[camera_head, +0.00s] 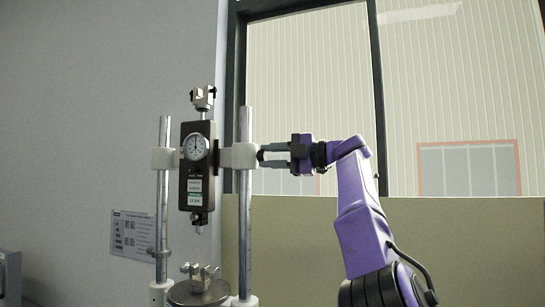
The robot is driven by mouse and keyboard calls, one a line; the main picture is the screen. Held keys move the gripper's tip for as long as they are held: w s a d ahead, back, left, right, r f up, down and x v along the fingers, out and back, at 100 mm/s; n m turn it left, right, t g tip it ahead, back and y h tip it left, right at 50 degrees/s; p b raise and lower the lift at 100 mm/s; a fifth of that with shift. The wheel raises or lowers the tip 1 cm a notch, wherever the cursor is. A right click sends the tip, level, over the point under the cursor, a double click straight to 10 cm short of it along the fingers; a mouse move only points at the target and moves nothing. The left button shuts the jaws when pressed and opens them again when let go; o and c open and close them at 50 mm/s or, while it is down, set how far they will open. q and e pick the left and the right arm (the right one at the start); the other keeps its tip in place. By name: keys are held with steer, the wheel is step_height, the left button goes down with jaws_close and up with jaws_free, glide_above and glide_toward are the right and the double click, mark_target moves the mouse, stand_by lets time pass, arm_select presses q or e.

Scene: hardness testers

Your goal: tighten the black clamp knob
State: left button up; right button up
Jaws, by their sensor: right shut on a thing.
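The hardness tester has a black gauge body (198,172) with a round white dial, held between two upright steel posts by a white crossbar. My right gripper (263,155) comes in from the right at crossbar height, its fingers at the right end of the white clamp block (240,156). It is shut on the black clamp knob, which is mostly hidden between the fingertips. My left gripper is not in view.
The right post (245,200) and left post (163,200) stand on either side of the gauge. Below it is a round dark platform (200,293) with a small metal fixture. A window and a beige panel (300,250) lie behind. A grey box edge shows at lower left.

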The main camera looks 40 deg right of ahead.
steer(key=m, duration=0.6)
steer(key=shift+a, duration=0.1)
steer(key=m, duration=0.6)
steer(key=shift+m, duration=0.3)
stand_by(0.3)
steer(key=o, duration=0.8)
steer(key=shift+o, duration=1.3)
steer(key=shift+w, duration=0.1)
steer(key=shift+w+a+f, duration=0.1)
steer(key=shift+w+a, duration=0.05)
